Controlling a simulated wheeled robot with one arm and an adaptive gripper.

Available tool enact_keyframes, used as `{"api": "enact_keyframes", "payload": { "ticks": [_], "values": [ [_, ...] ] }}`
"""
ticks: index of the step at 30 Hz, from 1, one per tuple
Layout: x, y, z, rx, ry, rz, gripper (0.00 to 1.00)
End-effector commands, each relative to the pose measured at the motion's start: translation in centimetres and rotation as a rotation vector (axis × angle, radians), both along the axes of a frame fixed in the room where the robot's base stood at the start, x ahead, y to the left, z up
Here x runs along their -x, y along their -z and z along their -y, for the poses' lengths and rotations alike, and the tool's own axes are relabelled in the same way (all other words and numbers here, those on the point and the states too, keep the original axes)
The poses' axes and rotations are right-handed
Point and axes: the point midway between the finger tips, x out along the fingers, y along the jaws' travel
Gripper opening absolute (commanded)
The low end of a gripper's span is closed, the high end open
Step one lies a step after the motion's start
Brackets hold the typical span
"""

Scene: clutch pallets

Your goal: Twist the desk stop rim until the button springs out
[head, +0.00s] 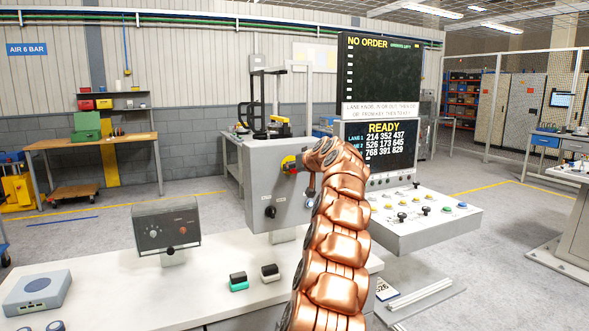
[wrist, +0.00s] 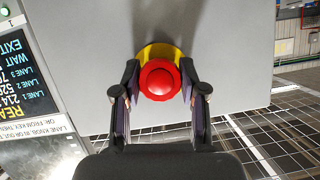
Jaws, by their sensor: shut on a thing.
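The desk stop is a round red button (wrist: 160,80) on a yellow collar (wrist: 158,50), mounted on a grey panel. In the head view its yellow and red parts (head: 289,162) show on the upper right of a grey box (head: 262,180), partly hidden by my arm. My gripper (wrist: 160,87) is shut on the stop, with one dark finger on each side of the red rim. In the head view my gripper (head: 304,172) is at the box face, mostly hidden behind the copper arm. The red face is towards the wrist camera. I cannot tell how far the button stands out.
A black knob (head: 270,211) sits lower on the grey box. A dark dial box (head: 166,226) and two small rocker switches (head: 239,281) stand on the white desk (head: 200,295). A screen reading READY (head: 376,147) and a button console (head: 425,215) are right of my arm.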

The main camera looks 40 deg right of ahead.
Motion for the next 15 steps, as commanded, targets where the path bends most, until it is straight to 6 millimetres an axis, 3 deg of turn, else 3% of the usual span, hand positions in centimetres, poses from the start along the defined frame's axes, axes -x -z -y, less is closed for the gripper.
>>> {"api": "enact_keyframes", "payload": {
  "ticks": [8,15],
  "values": [
    [-0.02,-0.18,0.00,-0.037,-0.001,0.013,0.07],
    [0.01,-0.41,0.13,-0.170,0.001,0.061,0.07]
  ]
}}
